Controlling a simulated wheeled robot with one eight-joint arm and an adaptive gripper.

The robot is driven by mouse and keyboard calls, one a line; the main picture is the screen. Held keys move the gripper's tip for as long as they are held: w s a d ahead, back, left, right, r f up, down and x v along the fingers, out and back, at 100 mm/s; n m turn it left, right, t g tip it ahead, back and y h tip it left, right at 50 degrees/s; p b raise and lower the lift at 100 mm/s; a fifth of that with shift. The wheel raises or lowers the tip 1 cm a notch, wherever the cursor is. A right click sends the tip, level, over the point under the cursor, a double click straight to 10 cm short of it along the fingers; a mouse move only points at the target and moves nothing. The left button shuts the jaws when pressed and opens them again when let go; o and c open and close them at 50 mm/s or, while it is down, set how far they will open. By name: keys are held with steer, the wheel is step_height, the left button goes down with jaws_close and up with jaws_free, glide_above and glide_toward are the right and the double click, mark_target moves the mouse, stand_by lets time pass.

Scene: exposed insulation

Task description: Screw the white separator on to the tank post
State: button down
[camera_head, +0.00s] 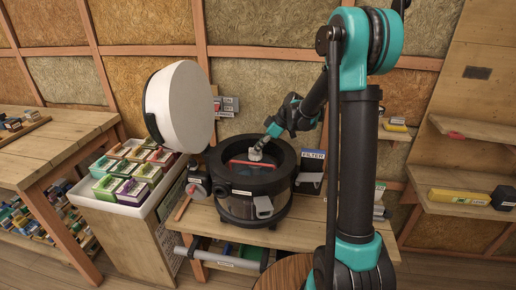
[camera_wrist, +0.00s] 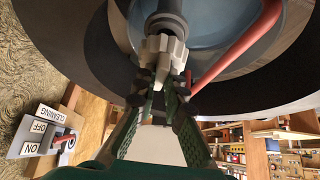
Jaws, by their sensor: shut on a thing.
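The white separator (camera_wrist: 163,55) is a lobed, knob-like piece in the wrist view. My gripper (camera_wrist: 162,88) is shut on it, with a green finger on each side. A dark grey post (camera_wrist: 166,20) stands in line with the separator at its far end; I cannot tell whether the threads are engaged. In the head view the black round tank (camera_head: 225,185) is open on top. My gripper (camera_head: 263,146) reaches down into it with the white separator (camera_head: 255,155) at its tip. The post is hidden there.
A red bar (camera_head: 252,164) crosses inside the tank, close beside my gripper in the wrist view (camera_wrist: 240,45). The large white lid (camera_head: 180,105) stands raised at the left. A switch panel (camera_wrist: 45,140) is behind. A box marked FILTER (camera_head: 312,162) stands right of the tank.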

steer(key=shift+f, duration=1.2)
steer(key=c, duration=1.5)
jaws_free()
steer(key=shift+c, duration=0.2)
steer(key=v, duration=1.2)
